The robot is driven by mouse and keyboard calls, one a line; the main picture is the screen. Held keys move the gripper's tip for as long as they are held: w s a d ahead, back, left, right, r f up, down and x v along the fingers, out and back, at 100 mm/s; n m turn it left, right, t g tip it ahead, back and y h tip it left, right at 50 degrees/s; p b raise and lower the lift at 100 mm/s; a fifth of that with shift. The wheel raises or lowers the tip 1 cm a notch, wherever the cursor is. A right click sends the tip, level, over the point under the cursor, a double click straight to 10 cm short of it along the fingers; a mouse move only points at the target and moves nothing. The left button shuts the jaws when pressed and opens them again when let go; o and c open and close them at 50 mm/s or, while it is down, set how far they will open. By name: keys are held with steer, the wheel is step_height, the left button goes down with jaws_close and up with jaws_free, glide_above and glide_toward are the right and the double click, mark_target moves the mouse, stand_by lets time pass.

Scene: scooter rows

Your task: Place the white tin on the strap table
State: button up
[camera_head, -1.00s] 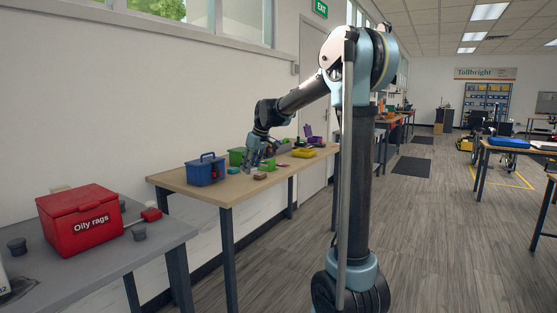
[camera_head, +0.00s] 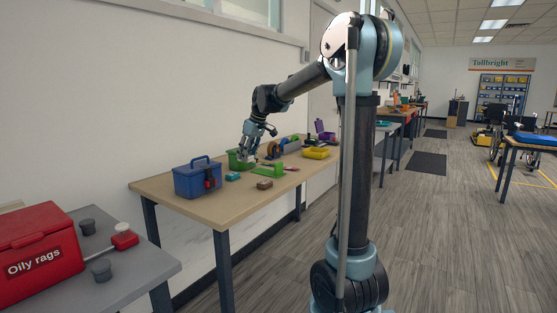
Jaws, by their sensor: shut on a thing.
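My gripper (camera_head: 252,146) hangs over the back of a wooden table (camera_head: 225,207), by a green bin (camera_head: 240,158). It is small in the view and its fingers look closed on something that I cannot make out. No white tin can be told apart in this view; if it is in the fingers, they hide it. No label shows which table is the strap table.
The wooden table holds a blue caddy (camera_head: 197,178), a brown block (camera_head: 265,185), a green piece (camera_head: 267,170) and a yellow bin (camera_head: 316,153). A red "Oily rags" box (camera_head: 37,254) stands on a grey table front left.

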steer(key=shift+w+f, duration=0.15)
steer(key=shift+f, duration=0.25)
steer(key=f, duration=0.4)
steer(key=shift+w+d, duration=0.15)
steer(key=shift+w, duration=0.05)
steer(key=shift+d+f, duration=0.1)
steer(key=shift+f, duration=2.5)
steer(key=o, duration=1)
steer(key=shift+o, duration=0.2)
